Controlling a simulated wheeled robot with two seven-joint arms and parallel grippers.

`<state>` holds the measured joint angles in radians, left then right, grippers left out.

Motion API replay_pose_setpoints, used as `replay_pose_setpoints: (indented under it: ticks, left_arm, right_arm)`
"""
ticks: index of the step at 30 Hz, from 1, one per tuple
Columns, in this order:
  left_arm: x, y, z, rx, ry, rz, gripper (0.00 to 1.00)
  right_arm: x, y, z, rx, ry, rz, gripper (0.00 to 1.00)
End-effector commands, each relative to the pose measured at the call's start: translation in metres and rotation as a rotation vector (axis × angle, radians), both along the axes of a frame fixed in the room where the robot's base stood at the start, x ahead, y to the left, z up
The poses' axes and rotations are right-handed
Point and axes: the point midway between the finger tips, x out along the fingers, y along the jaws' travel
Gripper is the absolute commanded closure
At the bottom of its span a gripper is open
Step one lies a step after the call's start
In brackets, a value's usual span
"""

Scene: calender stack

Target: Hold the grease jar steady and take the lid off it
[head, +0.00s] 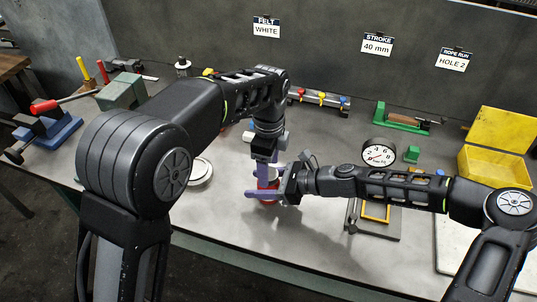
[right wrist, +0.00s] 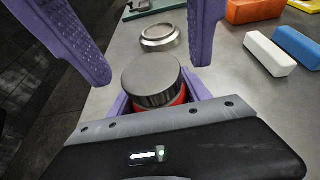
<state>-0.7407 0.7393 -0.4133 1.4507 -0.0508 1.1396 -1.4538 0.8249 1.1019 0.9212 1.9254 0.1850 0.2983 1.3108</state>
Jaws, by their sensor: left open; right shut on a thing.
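The grease jar is red with a dark grey metal lid (right wrist: 152,80) in the right wrist view. A bit of the jar's red body (right wrist: 180,97) shows under the lid; in the head view only a red sliver (head: 268,203) shows. My right gripper (head: 262,194) is shut around the body, its purple fingers low beside the jar. The lid sits on the jar. My left gripper (head: 265,172) comes down from above, open. In the right wrist view its fingers (right wrist: 152,68) stand either side of the lid, apart from it.
A round metal dish (head: 200,172) stands left of the jar, and a metal ring (right wrist: 159,36) shows beyond the jar in the right wrist view. A yellow box (head: 492,168) is at far right.

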Motion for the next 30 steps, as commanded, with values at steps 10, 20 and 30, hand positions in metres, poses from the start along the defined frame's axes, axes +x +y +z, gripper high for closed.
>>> replay_pose_setpoints:
  ticks: [10, 20, 30]
  left_arm:
    - [0.0002, 0.0003, -0.0139, 0.0, -0.001, 0.001, 0.36]
    - [0.0001, 0.0002, -0.0134, 0.0, -0.001, 0.001, 0.55]
    - [0.0002, 0.0, -0.0133, -0.001, -0.002, 0.001, 0.82]
  right_arm:
    - [0.0002, 0.0, 0.0003, 0.0, 0.0, 0.0, 1.0]
    - [0.0001, 0.0, 0.0003, 0.0, 0.0, 0.0, 1.0]
    - [0.0001, 0.0001, 0.0003, 0.0, 0.0, 0.0, 1.0]
